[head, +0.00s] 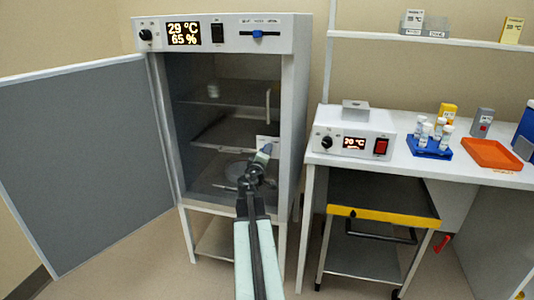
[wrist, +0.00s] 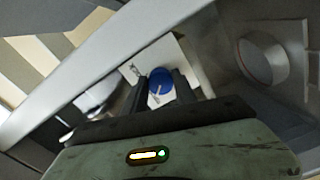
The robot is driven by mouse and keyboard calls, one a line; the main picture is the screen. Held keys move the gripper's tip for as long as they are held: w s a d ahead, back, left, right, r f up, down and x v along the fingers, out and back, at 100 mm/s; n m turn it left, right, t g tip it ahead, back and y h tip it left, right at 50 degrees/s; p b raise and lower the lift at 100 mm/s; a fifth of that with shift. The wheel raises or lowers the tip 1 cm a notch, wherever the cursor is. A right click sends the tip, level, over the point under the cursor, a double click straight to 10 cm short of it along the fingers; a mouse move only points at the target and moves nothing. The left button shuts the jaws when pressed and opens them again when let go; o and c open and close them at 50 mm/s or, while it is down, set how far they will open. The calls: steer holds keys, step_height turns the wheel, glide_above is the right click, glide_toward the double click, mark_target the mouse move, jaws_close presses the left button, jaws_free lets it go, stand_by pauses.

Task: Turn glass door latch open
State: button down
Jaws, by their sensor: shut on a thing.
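The cabinet (head: 297,90) stands at the centre of the head view, with its grey outer door (head: 75,165) swung wide to the left. A dark glass door (head: 215,135) appears to cover the opening, with an upright handle (head: 268,105) near its right edge. The latch is a round blue knob (wrist: 160,76) with a white mark, on a white plate (wrist: 190,58) in the wrist view. My gripper (wrist: 162,90) is shut on the knob, one dark finger on each side. In the head view my gripper (head: 264,153) hides the knob against the white plate (head: 268,142).
Right of the cabinet is a bench (head: 465,172) with a heater box (head: 352,132), a blue tube rack (head: 429,148) and an orange tray (head: 491,154). A cart with a yellow edge (head: 385,215) stands below. Floor is free in front of the cabinet.

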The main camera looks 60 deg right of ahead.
steer(key=shift+w+n, duration=0.15)
steer(key=shift+n, duration=0.45)
steer(key=c, duration=1)
jaws_free()
steer(key=v, duration=0.8)
